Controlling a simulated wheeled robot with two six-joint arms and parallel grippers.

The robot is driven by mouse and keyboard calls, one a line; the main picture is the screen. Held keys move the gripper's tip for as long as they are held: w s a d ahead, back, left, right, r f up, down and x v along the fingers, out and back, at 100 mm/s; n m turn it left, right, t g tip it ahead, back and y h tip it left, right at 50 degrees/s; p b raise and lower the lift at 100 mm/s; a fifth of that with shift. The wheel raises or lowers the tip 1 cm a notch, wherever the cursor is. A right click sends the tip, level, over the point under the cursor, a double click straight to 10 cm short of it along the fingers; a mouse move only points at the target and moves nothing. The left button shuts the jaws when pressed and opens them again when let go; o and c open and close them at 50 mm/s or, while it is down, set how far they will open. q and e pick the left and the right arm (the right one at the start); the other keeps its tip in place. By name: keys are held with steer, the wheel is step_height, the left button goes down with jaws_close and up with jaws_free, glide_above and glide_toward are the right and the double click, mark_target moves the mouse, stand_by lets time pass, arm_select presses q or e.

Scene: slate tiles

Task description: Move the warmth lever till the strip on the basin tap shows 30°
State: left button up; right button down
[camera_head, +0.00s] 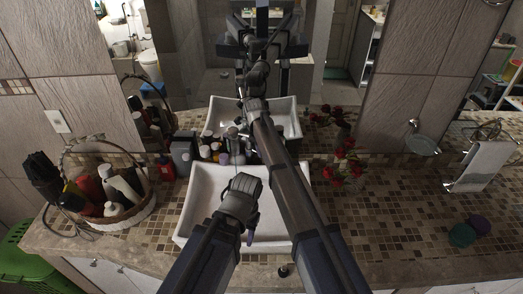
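The white basin (199,200) is set in the tiled counter in front of me. The tap, its warmth lever and the strip cannot be made out; my arms cover the middle and back of the basin. My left arm comes in from the lower left and its dark wrist is over the basin; the fingers are too hidden to read. My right arm reaches across to the back of the basin by the mirror, and its fingers cannot be made out among dark shapes and bottles. No reading can be seen.
A wicker basket (139,213) with bottles stands left of the basin. Several bottles (182,157) crowd its back left edge. Red flowers (351,170) stand to the right. A towel stand (478,166) is farther right. The mirror repeats the basin and my arms.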

steer(key=c, duration=0.9)
jaws_free()
step_height(320, 180, up, 8)
steer(key=s+p, duration=0.1)
steer(key=p, duration=0.6)
steer(key=shift+s+a+f+p, duration=0.15)
steer(key=shift+a+p, duration=0.2)
steer(key=shift+a, duration=0.05)
